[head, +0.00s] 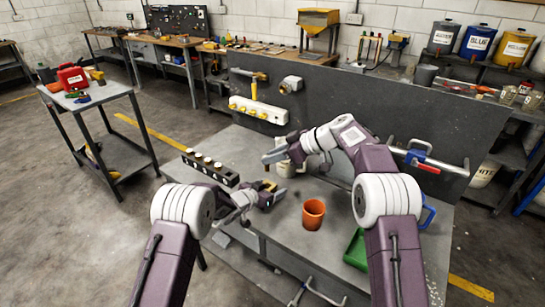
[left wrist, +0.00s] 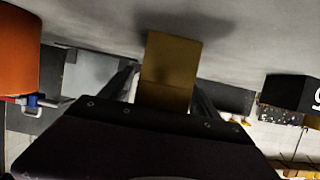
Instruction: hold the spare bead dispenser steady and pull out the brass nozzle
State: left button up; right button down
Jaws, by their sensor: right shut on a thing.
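A pale cream container (head: 285,169), which looks like the bead dispenser, stands on the bench behind my left gripper. My right gripper (head: 276,154) is shut at its upper part, partly covering it. My left gripper (head: 271,190) is low over the bench, in front of the container. A gold-brown block (left wrist: 168,70) shows between its fingers in the left wrist view. The fingers look apart, with a gap beside the block. I cannot tell whether this block is the brass nozzle; no other nozzle is clearly visible.
An orange cup (head: 313,214) stands right of my left gripper. A black rack with several round tops (head: 210,169) lies to the left. A green tray (head: 356,250) is at the front right. A dark upright panel (head: 345,100) closes the bench's back.

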pick_arm(q)
jog(key=v, duration=1.2)
jog(key=shift+f, duration=0.1)
jog(key=x, duration=1.1)
jog(key=shift+w+d, duration=0.1)
jog(key=shift+w+d+f, duration=0.1)
jog(key=shift+w+d, duration=0.05)
jog(key=shift+w, duration=0.15)
pick_arm(e)
notch_tip(320, 180, down, 4)
jog(key=shift+r, duration=0.1)
jog(key=shift+f, duration=0.7)
jog(key=shift+r, duration=0.1)
